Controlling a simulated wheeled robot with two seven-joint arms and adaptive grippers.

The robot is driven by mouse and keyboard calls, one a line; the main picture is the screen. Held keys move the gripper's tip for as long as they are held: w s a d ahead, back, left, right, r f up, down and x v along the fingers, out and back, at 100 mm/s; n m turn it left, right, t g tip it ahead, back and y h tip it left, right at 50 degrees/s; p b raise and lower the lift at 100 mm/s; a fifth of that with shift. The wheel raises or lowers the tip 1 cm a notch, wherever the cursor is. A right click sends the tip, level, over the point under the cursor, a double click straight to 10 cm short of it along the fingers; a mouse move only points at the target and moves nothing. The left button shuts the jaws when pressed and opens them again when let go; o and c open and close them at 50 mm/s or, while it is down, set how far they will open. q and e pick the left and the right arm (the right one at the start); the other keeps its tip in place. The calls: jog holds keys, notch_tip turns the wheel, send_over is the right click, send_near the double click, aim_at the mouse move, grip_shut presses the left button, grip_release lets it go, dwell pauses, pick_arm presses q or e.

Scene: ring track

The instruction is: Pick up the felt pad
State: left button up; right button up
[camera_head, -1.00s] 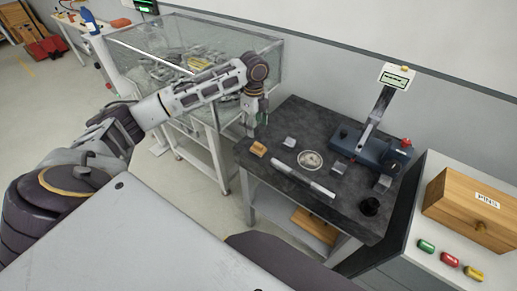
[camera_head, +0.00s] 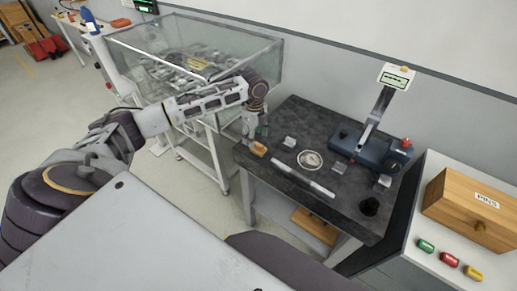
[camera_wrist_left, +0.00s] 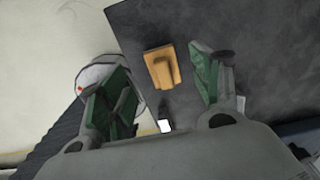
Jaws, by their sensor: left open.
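The felt pad appears to be the small tan-orange piece with a raised bar on top (camera_head: 258,149). It lies on the dark bench top (camera_head: 300,120) near its left edge. In the left wrist view the pad (camera_wrist_left: 162,68) shows between the two green-lined fingers and apart from both. My left gripper (camera_head: 251,130) points down above the bench, close to the pad. It is open and empty, and its height above the pad is hard to judge. My right gripper is not in view.
A round white dish (camera_head: 310,160), a pale bar (camera_head: 318,190) and a small metal block (camera_head: 289,142) lie near the pad. A blue-based instrument (camera_head: 370,150) stands to the right. A glass-walled case (camera_head: 200,50) stands behind my left arm.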

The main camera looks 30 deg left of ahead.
aim_at(256, 143)
pick_arm(q)
jog(key=shift+d+f, duration=0.1)
jog(key=shift+f, duration=2.25)
jog(key=c, duration=1.1)
